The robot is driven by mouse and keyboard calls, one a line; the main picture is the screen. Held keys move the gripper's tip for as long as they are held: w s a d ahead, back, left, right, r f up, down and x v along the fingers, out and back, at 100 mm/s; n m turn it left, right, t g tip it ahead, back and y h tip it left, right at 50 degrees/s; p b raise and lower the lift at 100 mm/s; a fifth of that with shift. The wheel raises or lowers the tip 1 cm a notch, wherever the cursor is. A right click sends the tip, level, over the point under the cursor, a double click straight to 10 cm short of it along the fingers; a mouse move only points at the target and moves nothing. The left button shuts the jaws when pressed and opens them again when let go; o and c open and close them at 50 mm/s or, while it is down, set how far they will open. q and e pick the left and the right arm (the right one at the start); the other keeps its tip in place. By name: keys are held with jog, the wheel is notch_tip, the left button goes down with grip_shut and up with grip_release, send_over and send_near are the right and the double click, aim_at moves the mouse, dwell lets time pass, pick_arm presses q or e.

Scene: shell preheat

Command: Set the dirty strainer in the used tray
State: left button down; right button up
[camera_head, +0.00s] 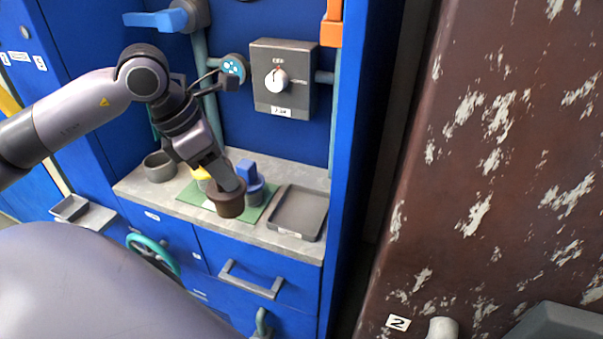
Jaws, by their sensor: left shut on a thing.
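My left gripper (234,184) reaches down over the counter and is shut on a brown, cup-shaped thing (229,208), which looks like the dirty strainer. It is over the front part of the green mat (194,192); I cannot tell whether it touches the mat. A grey, shallow, empty tray (299,212) lies to its right on the counter and looks like the used tray. My right gripper is not in view.
A blue-handled grey piece (249,174) and a partly hidden yellow piece (201,177) stand close by on the mat. A grey bowl (160,168) stands at the counter's left. A control box (283,78) is on the blue back wall. A blue side panel (345,160) bounds the right.

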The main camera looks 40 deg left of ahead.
pick_arm(q)
jog(key=shift+w+d+r+p, duration=0.2)
jog(key=shift+w+d+p, duration=0.15)
jog(key=shift+w+p, duration=0.35)
jog(key=shift+w+d+p, duration=0.35)
jog(key=shift+w+p, duration=0.1)
jog(key=w+d+p, duration=0.3)
jog(key=w+d, duration=0.3)
jog(key=w, duration=0.3)
jog(key=shift+w+f, duration=0.25)
jog(key=shift+f, duration=1.6)
jog(key=shift+w+f, duration=0.2)
jog(key=shift+f, duration=1.65)
jog(key=shift+f, duration=0.1)
jog(key=c, duration=0.6)
grip_release()
jog(key=shift+c, duration=0.2)
